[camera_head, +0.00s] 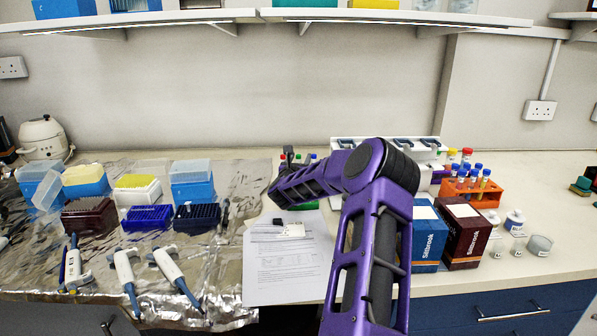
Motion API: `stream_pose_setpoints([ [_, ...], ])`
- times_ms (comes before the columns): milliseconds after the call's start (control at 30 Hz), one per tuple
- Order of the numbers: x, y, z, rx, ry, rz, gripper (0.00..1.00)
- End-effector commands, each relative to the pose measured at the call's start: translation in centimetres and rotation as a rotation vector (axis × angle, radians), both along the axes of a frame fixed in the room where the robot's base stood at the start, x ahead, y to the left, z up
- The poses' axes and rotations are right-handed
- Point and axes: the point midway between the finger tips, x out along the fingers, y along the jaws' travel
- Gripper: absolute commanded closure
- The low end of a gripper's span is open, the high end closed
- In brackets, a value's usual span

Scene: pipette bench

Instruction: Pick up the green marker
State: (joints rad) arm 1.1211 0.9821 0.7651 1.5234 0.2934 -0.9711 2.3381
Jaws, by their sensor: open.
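I cannot make out my gripper's fingers. Nothing held shows.
Tip boxes and pipettes (125,275) lie on foil at left. Blue (427,235) and maroon (464,232) boxes and an orange tube rack (468,190) stand right. A shelf hangs above.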

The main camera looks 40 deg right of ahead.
Motion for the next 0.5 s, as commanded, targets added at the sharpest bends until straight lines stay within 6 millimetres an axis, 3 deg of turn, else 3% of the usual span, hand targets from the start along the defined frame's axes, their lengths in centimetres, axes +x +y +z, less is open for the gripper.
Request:
stream_pose_setpoints([
  [333,0.41,-0.54,0.01,0.000,0.000,0.001,0.46],
  [500,0.40,-0.54,0.02,0.000,0.000,0.000,0.76],
])
